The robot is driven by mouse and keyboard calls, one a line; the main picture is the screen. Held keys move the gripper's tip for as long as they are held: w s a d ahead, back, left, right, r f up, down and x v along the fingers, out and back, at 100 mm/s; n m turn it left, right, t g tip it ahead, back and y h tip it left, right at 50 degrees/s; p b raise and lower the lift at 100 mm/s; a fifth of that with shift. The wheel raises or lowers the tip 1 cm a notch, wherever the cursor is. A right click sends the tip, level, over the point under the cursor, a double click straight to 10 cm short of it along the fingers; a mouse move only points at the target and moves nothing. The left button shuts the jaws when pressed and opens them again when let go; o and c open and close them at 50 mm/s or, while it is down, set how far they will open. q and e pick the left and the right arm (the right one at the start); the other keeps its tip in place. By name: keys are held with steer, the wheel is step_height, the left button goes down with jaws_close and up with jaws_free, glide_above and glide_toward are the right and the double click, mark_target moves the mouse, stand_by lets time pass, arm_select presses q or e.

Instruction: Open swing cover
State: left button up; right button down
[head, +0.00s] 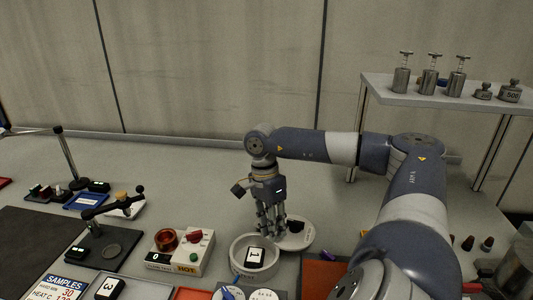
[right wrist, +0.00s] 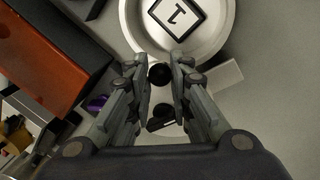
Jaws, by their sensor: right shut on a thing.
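A round white bowl (head: 236,268) stands open at the front middle, with a block marked 1 (head: 255,257) inside. The pale round swing cover (head: 301,242) lies to the right of and slightly behind the bowl, off its opening. My right gripper (head: 272,229) reaches down at the cover beside the bowl's rim. In the right wrist view its fingers (right wrist: 157,68) are on both sides of a black round knob (right wrist: 160,75), shut on it. The bowl (right wrist: 135,28) and its block (right wrist: 177,17) show just past the fingertips. My left gripper is not in view.
An orange-topped box (head: 322,272) is close on the right. A shelf with metal weights (head: 428,88) stands at the back right. The bench behind the gripper is clear.

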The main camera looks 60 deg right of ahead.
steer(key=shift+s+d+n, duration=0.15)
steer(key=shift+d+n, duration=0.35)
steer(key=shift+n, duration=0.2)
steer(key=shift+r, duration=0.1)
steer(key=c, duration=1.4)
jaws_free()
steer(key=shift+c, duration=0.2)
step_height(320, 180, up, 7)
steer(key=w, duration=0.1)
steer(key=shift+w+d, duration=0.15)
steer(key=shift+r, duration=0.1)
